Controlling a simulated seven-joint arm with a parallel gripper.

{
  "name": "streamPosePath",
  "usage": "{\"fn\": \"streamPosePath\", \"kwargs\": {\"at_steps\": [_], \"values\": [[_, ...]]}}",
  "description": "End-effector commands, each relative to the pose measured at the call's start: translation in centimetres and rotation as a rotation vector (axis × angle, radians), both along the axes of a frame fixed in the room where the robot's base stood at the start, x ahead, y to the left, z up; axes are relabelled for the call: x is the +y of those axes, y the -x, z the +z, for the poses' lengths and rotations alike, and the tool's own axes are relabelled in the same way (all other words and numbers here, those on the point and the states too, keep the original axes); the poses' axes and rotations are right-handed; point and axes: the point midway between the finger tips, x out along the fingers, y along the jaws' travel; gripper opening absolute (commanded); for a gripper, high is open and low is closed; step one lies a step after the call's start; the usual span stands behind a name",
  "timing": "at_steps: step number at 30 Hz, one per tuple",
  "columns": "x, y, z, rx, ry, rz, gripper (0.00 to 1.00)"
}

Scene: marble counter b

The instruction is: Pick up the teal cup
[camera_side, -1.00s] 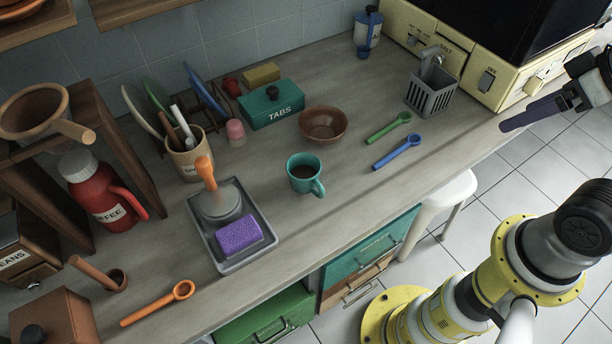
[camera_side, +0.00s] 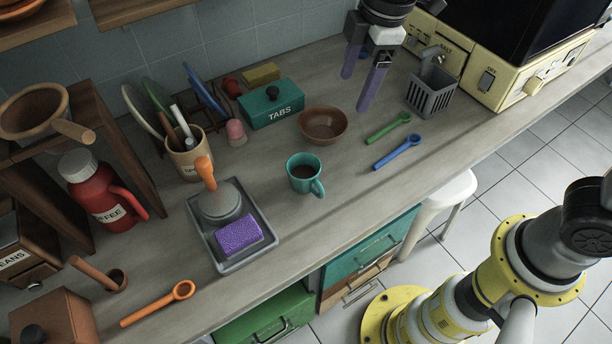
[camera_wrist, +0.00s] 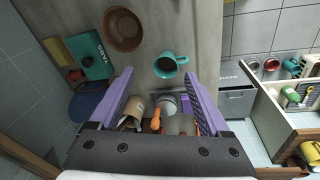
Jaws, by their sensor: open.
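The teal cup (camera_side: 303,175) stands upright on the counter with dark contents inside and its handle toward the front right. It also shows in the wrist view (camera_wrist: 157,69), beyond my fingertips, with its handle to the right. My gripper (camera_side: 361,88) is open and empty. Its two purple fingers point down above the back of the counter, to the right of and behind the cup, near the brown bowl (camera_side: 323,124). The wrist view shows the open fingers (camera_wrist: 157,85) with nothing between them that they touch.
A teal TABS box (camera_side: 271,110) stands behind the cup. A green spoon (camera_side: 388,128) and a blue spoon (camera_side: 397,152) lie to its right, near a grey basket (camera_side: 431,95). A grey tray (camera_side: 211,245) with a purple sponge (camera_side: 239,235) is at left. The counter around the cup is clear.

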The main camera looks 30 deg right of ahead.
Motion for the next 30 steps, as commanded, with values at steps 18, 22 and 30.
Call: {"fn": "streamPosePath", "kwargs": {"at_steps": [18,22,30], "values": [[7.5,1.3,-12.4,0.156,0.088,0.174,0.81],[7.5,1.3,-14.7,0.154,0.088,0.174,0.81],[7.5,1.3,-17.0,0.15,0.086,0.173,0.81]]}}
